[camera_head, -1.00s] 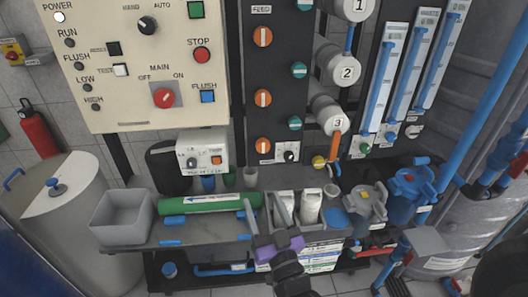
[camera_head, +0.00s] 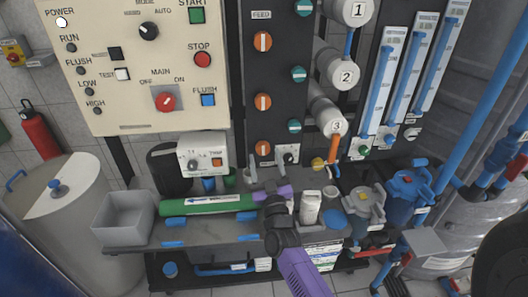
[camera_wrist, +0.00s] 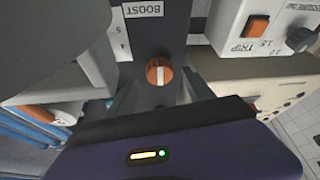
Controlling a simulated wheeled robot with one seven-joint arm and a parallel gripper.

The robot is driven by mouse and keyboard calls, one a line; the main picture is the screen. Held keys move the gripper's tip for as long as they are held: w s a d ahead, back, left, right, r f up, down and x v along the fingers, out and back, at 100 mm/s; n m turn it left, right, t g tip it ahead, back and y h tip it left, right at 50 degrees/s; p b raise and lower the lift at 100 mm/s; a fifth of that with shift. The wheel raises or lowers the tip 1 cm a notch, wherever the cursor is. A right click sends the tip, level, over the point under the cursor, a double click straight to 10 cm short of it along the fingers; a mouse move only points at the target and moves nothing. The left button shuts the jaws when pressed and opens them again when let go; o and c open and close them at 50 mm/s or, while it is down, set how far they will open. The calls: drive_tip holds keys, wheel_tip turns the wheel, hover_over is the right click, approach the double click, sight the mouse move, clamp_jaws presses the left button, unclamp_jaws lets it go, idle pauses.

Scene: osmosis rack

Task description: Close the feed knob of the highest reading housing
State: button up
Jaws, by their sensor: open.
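Three orange feed knobs run down a dark panel, top (camera_head: 263,41), middle (camera_head: 263,103) and lowest (camera_head: 263,148), each with a pale upright stripe. White housings 1 (camera_head: 356,9), 2 (camera_head: 342,74) and 3 (camera_head: 337,127) stand to their right. My gripper (camera_head: 254,177) is just below the lowest knob in the head view, its purple body over the shelf. In the wrist view, an orange knob (camera_wrist: 158,72) with its stripe upright lies ahead, between the dark open fingers and apparently apart from them. Which housing reads highest is too small to tell.
Teal knobs (camera_head: 298,74) sit right of the orange ones. A white meter box (camera_head: 203,153) juts out left of the lowest knob; its orange TRIP button (camera_wrist: 254,28) shows in the wrist view.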

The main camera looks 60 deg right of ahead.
sight(263, 148)
drive_tip(key=shift+x, duration=1.15)
clamp_jaws()
